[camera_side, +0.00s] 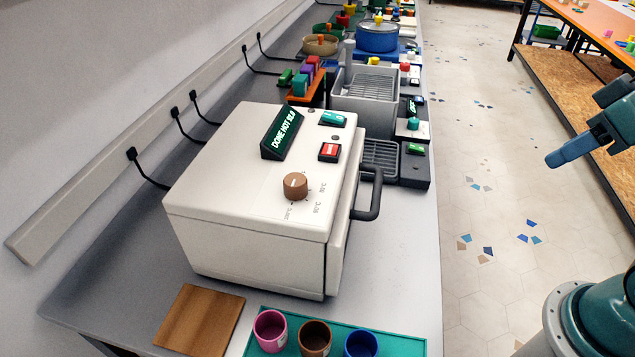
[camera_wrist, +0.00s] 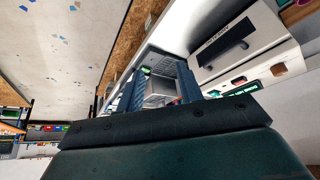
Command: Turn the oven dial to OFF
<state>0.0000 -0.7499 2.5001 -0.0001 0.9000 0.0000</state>
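The oven (camera_side: 240,215) is a white box on the bench. Its brown round dial (camera_side: 295,186) sits on top toward the right edge, with a pale pointer line and small printed marks around it. I cannot read which mark the pointer is on. A brown knob (camera_wrist: 278,69), likely this dial, shows at the right of the wrist view. A green-lit display (camera_side: 284,134) reads about "DONE HOT 82.0". My gripper (camera_side: 557,158) is over the floor, well right of the oven, touching nothing. In the wrist view its two blue fingers (camera_wrist: 160,75) stand apart with nothing between them.
The oven's dark front handle (camera_side: 368,200) sticks out to the right. A red button (camera_side: 330,152) and a teal switch (camera_side: 333,118) sit behind the dial. A teal tray (camera_side: 400,347) with cups and a wooden board (camera_side: 200,325) lie in front. Floor between bench and arm is clear.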

